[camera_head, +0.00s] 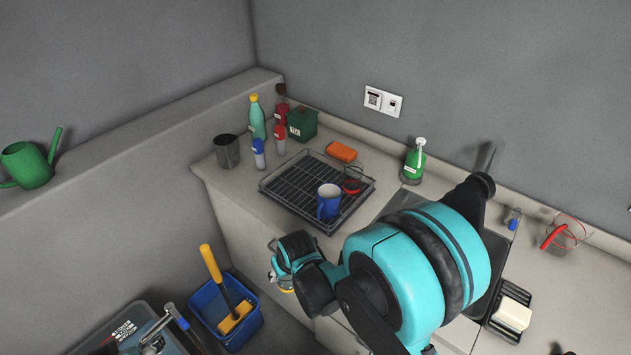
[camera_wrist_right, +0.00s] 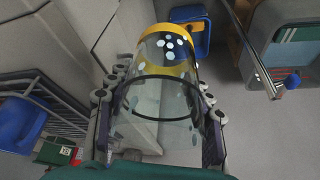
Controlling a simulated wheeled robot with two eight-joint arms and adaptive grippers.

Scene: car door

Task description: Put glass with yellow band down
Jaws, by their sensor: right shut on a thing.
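The glass with the yellow band (camera_wrist_right: 172,80) is clear, with pale dots near the band. It lies between the fingers of my right gripper (camera_wrist_right: 163,85), which is shut on it. In the head view the right gripper (camera_head: 284,268) is in front of the counter's front edge, by the cabinet face. Only a small part of the glass with the yellow band (camera_head: 286,287) shows there, below the fingers. My left gripper is not in view.
A black wire dish rack (camera_head: 290,186) on the counter (camera_head: 236,186) holds a blue mug (camera_head: 327,206) and a red-banded glass (camera_head: 352,181). A metal cup (camera_head: 227,151) and bottles stand left of and behind the rack. A blue bucket (camera_head: 212,310) stands on the floor.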

